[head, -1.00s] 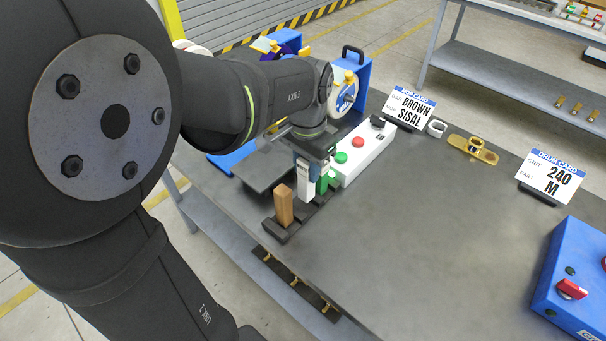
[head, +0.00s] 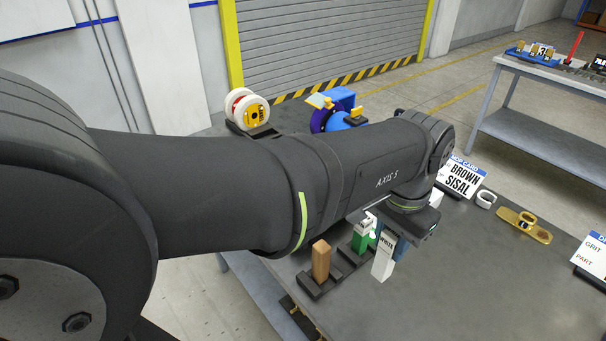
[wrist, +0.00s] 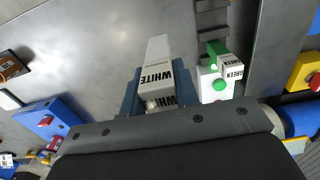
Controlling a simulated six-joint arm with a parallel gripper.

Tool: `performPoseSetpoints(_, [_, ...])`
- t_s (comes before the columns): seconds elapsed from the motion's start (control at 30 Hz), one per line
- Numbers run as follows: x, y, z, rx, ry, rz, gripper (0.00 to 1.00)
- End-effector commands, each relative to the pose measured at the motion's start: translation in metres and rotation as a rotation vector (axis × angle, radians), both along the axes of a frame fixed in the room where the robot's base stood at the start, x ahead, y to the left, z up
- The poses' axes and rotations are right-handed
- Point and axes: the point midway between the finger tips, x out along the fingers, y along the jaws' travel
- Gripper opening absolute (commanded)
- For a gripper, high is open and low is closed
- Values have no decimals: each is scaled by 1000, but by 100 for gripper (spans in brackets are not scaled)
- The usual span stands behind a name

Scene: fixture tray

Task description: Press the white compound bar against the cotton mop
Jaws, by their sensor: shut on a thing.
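The white compound bar (head: 383,262) is upright in my gripper (head: 390,245), to the right of the bar rack. In the wrist view the bar, marked WHITE (wrist: 156,62), sits between the two blue fingers of my gripper (wrist: 159,95), which is shut on it. The cotton mop cannot be made out for sure in the head view; my arm covers much of the polishing machines. A purple wheel (head: 320,119) shows at a blue machine (head: 342,98) behind the arm.
A brown bar (head: 321,260) and a green bar (head: 361,236) stand in the dark rack (head: 318,287). The green bar also shows in the wrist view (wrist: 231,66), beside a white button box (wrist: 210,88). A card reading BROWN SISAL (head: 459,180) stands right. Bare bench lies right of the bar.

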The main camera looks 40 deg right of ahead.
Motion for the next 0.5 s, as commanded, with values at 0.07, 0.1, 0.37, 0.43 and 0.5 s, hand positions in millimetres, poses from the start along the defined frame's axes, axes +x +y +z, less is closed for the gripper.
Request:
performPoseSetpoints(0.07, [0,0,0,-1,0,0,8])
performPoseSetpoints(0.1, [0,0,0,-1,0,0,1])
performPoseSetpoints(0.37, [0,-4,-4,36,1,93,1])
performPoseSetpoints(0.43, [0,-7,-6,69,6,178,1])
performPoseSetpoints(0.5, [1,-12,-9,112,14,289,1])
